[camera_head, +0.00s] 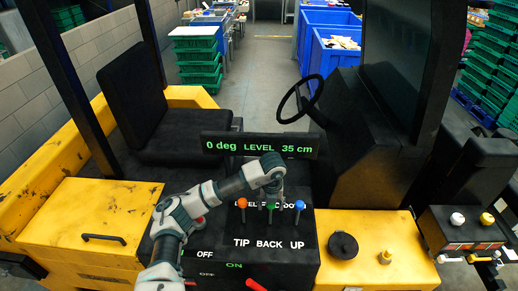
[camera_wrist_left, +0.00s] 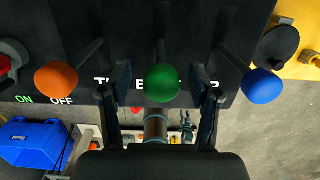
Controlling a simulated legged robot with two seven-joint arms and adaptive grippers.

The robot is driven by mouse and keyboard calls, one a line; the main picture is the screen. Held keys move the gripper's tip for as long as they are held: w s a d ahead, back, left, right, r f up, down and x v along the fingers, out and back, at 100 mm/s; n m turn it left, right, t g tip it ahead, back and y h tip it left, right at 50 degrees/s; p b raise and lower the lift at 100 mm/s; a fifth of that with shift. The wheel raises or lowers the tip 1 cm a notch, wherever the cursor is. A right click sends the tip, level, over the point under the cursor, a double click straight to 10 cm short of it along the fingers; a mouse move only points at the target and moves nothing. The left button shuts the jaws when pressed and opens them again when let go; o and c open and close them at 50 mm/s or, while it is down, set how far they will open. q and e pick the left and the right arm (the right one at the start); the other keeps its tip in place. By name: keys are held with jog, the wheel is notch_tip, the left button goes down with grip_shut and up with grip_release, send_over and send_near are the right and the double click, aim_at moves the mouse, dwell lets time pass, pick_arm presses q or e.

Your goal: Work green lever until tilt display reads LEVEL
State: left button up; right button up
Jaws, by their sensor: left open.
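The tilt display (camera_head: 260,145) shows "0 deg LEVEL 35 cm" in green text. The green lever (camera_head: 270,207) stands in the middle of the lever console, between an orange lever (camera_head: 242,203) and a blue lever (camera_head: 299,206). My left gripper (camera_head: 276,190) is above the console at the green lever. In the left wrist view, the green knob (camera_wrist_left: 162,83) lies between the two open fingers, with a visible gap on each side. My right gripper is not in view.
The black console (camera_head: 250,262) carries the labels TIP, BACK, UP and OFF/ON. A red handle (camera_head: 256,285) is at its front. A steering wheel (camera_head: 300,99) and seat (camera_head: 140,95) are behind.

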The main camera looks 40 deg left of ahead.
pick_arm(q)
jog(key=r+p, duration=0.1)
jog(key=r, duration=0.1)
jog(key=r+p, duration=0.2)
jog(key=r, duration=0.1)
jog(key=r+p, duration=0.2)
jog(key=r, duration=0.1)
jog(key=shift+s+d, duration=0.2)
jog(key=shift+s, duration=0.05)
notch_tip(320, 180, up, 12)
jog(key=s, duration=0.1)
jog(key=shift+d+f, duration=0.15)
jog(key=shift+d, duration=0.1)
dwell(0.3)
